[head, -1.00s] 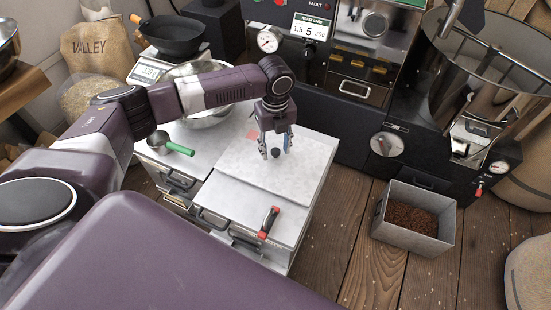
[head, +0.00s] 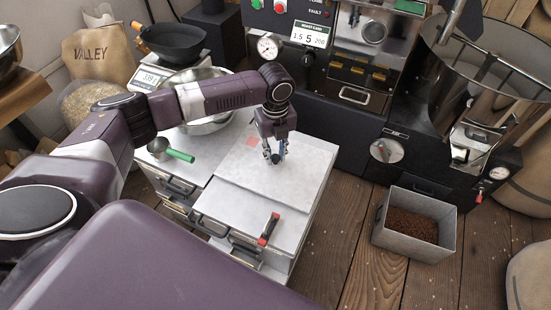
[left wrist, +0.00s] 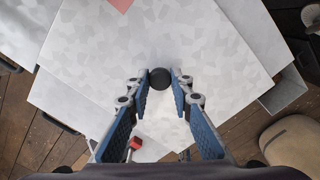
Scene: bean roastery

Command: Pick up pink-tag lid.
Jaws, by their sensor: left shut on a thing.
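The pink-tag lid (head: 240,178) is a flat, pale grey metal panel on top of the bin cabinet. Its pink tag (head: 253,140) is near the back edge and also shows at the top of the left wrist view (left wrist: 120,4). A round black knob (left wrist: 160,78) stands on the lid. My left gripper (head: 275,159) points down over the lid with its fingers shut on the knob. In the head view the fingers mostly hide the knob. I cannot tell whether the lid sits flat or is slightly raised. My right gripper is not in view.
Beside it, a green-handled scoop (head: 168,152) lies left on the cabinet, and a red-handled tool (head: 268,229) lies at the front. A steel bowl (head: 205,122) stands behind. A bin of brown beans (head: 383,232) sits on the floor to the right, below the black roaster.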

